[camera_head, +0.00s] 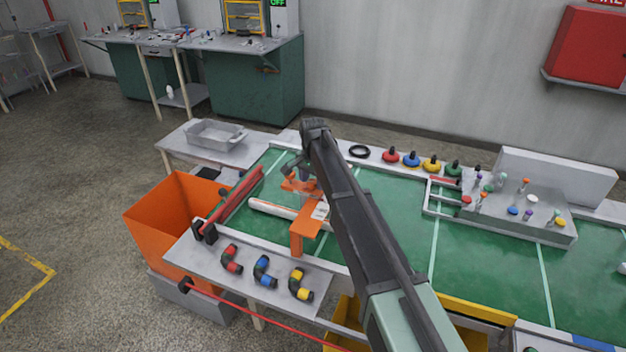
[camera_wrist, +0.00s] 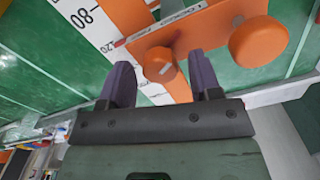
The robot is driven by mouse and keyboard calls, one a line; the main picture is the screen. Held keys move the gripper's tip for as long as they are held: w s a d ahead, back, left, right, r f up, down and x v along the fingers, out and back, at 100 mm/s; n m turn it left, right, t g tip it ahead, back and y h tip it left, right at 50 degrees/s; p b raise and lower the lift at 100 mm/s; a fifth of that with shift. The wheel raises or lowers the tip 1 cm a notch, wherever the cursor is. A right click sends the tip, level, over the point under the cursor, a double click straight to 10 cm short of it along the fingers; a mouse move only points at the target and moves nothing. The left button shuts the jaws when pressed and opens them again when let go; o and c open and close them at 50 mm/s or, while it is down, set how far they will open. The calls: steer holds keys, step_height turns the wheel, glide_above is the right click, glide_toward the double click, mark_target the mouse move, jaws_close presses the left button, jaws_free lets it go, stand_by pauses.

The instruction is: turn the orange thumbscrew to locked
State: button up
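An orange thumbscrew (camera_wrist: 158,64) shows in the wrist view as a small round knob on an orange slider plate (camera_wrist: 195,32). My gripper (camera_wrist: 160,74) is open, with its two dark purple fingers on either side of the knob. Gaps show between the fingers and the knob; contact is not visible. In the head view, my gripper (camera_head: 294,168) is above the orange fixture (camera_head: 306,224); the thumbscrew cannot be made out there.
A larger orange round end (camera_wrist: 258,41) sits right of the knob. A white scale with printed numbers (camera_wrist: 92,22) runs under the plate. An orange bin (camera_head: 165,212) stands left. Red, blue and yellow elbows (camera_head: 264,271) lie in front. A fitting board (camera_head: 530,207) is right.

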mark_target(313, 181)
step_height(313, 181, up, 11)
steer(key=p, duration=1)
steer(key=shift+p, duration=0.4)
steer(key=shift+f, duration=0.1)
steer(key=s+d+n, duration=0.2)
steer(key=s+d, duration=0.5)
steer(key=s, duration=0.4)
steer(key=s+d+n, duration=0.2)
steer(key=s+d, duration=0.6)
steer(key=s, duration=0.3)
steer(key=s+d+n, duration=0.2)
steer(key=s+d, duration=0.6)
steer(key=s, duration=0.3)
steer(key=shift+s+f+n+b, duration=0.35)
steer(key=shift+n, duration=0.05)
